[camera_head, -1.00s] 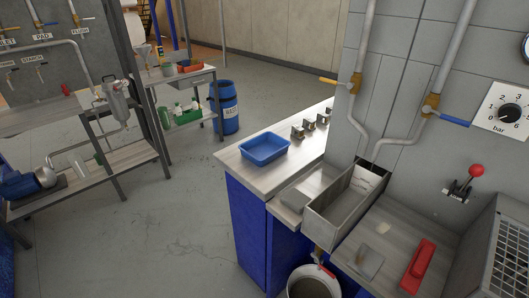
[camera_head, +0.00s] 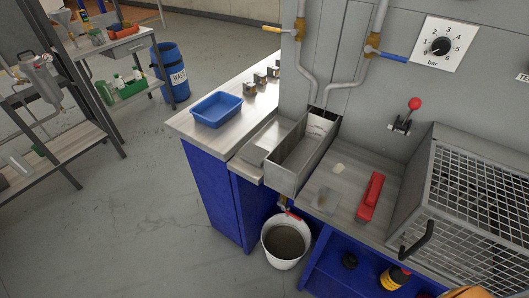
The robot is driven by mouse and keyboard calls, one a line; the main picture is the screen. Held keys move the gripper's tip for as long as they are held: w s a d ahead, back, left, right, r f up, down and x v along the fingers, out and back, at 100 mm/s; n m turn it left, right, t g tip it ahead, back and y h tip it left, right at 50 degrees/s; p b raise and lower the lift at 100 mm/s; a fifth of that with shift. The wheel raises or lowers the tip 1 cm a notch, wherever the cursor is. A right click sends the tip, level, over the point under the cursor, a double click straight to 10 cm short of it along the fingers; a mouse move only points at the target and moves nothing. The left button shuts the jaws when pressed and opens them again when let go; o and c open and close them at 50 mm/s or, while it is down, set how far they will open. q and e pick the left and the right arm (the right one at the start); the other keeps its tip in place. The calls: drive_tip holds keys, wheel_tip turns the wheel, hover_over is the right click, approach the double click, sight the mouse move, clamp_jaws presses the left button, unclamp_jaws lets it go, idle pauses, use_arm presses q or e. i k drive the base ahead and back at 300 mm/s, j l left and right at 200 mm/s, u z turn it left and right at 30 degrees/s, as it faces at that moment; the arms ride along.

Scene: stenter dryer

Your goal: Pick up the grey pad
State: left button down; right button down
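A flat grey pad (camera_head: 327,200) lies on the light worktop, just right of the open metal trough (camera_head: 302,153) and left of a red block-shaped tool (camera_head: 371,196). Nothing covers the pad. Neither of my grippers shows in the head view.
A small beige piece (camera_head: 339,168) lies behind the pad. A mesh guard (camera_head: 475,200) with a black handle (camera_head: 420,241) stands to the right. A blue tray (camera_head: 216,109) sits on the left counter. A white bucket (camera_head: 285,243) stands below the trough. The left floor is open.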

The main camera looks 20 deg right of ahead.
sight(253, 154)
drive_tip(key=i+j+z, duration=0.25)
drive_tip(key=j+z, duration=0.25)
drive_tip(key=j, duration=0.15)
drive_tip(key=i+j+z, duration=0.25)
drive_tip(key=j, duration=0.15)
drive_tip(key=j+z, duration=0.2)
drive_tip(key=j, duration=0.2)
drive_tip(key=j+z, duration=0.25)
drive_tip(key=j, duration=0.2)
drive_tip(key=i, duration=0.05)
